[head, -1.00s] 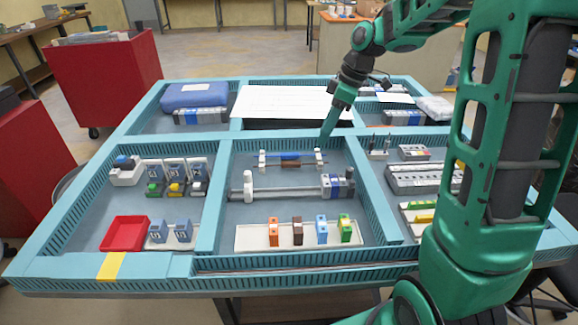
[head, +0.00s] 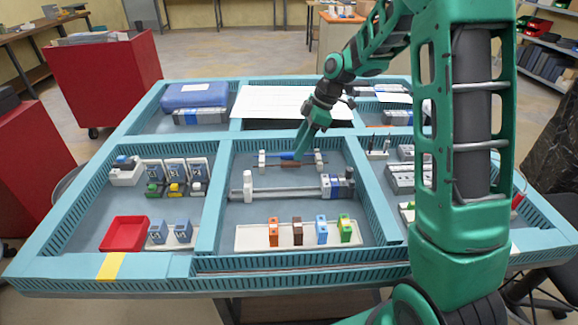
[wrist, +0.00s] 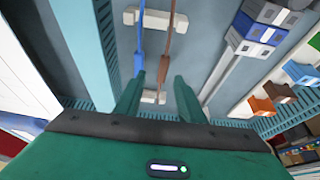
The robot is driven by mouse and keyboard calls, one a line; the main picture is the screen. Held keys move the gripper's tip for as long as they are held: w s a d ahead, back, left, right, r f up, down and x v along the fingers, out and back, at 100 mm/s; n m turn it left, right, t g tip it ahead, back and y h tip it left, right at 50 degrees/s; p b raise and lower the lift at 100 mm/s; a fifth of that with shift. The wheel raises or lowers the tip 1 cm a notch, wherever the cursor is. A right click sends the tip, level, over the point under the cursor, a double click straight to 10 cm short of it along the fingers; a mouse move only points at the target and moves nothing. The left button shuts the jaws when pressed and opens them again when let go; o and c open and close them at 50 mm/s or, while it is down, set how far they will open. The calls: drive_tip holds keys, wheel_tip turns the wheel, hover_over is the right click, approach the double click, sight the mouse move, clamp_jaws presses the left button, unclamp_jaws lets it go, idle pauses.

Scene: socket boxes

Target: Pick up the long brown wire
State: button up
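The long brown wire (wrist: 169,42) lies beside a blue wire (wrist: 141,40), both running between two white holders in the wrist view. In the head view the brown wire (head: 291,164) shows just in front of the blue one, in the middle compartment. My gripper (wrist: 158,88) is open, its fingers spread on either side of the wires, with the brown wire nearer the right finger. In the head view my gripper (head: 299,154) hangs over the middle of the wires. I cannot tell how far above them the fingertips are.
One white holder (wrist: 155,19) is ahead in the wrist view; the other is partly hidden. A grey bar with a blue-and-grey block (head: 338,186) lies in front of the wires. Coloured terminal blocks (head: 297,232) stand nearer the front. Teal divider walls (head: 208,205) enclose the compartment.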

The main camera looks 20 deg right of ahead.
sight(291, 162)
drive_tip(key=x, duration=0.4)
drive_tip(key=shift+s+f, duration=0.15)
drive_tip(key=shift+f, duration=0.05)
clamp_jaws()
drive_tip(key=shift+r, duration=0.2)
